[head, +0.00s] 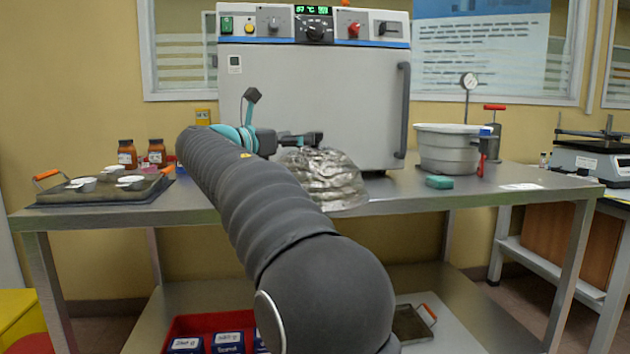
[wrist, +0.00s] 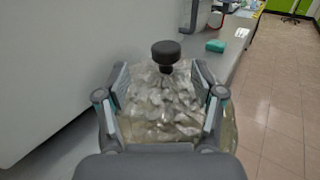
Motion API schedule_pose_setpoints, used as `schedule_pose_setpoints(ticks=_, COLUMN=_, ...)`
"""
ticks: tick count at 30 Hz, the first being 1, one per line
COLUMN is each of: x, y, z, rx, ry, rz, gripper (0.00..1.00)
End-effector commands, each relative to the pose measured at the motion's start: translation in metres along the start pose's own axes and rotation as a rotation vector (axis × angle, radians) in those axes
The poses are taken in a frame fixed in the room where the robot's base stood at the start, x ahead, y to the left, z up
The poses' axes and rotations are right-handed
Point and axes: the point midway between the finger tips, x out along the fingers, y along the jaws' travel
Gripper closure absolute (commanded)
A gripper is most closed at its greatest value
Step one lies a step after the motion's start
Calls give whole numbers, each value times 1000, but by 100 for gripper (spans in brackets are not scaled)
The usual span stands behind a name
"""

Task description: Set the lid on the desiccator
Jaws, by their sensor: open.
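A clear, glassy dome with a rippled look, which appears to be the desiccator lid (head: 325,180), sits on the steel table near its front edge. In the wrist view the lid (wrist: 165,112) has a black knob (wrist: 166,50) on top. My gripper (head: 308,140) is over the lid; in the wrist view my gripper (wrist: 161,78) has its fingers apart, with the knob just beyond and between the tips. The fingers hold nothing. A pale grey round tub (head: 450,150) with a wide rim, probably the desiccator base, stands to the right. Its inside is hidden.
A large oven (head: 310,95) stands close behind the lid. A green block (head: 439,182) lies before the tub, and a gauge (head: 469,81) rises behind it. A tray (head: 75,198) with small dishes and several brown jars (head: 127,153) are at left.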

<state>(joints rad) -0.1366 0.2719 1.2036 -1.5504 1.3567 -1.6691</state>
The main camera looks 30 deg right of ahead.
Motion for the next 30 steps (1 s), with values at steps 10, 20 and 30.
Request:
schedule_pose_setpoints(ticks=10, x=21, y=-4, z=1, rx=1, ry=0, rz=-1, gripper=32)
schedule_pose_setpoints(ticks=20, x=60, y=-8, z=4, rx=1, ry=1, rz=0, gripper=32)
schedule_pose_setpoints(ticks=30, x=59, y=-8, z=5, rx=1, ry=1, rz=1, gripper=67)
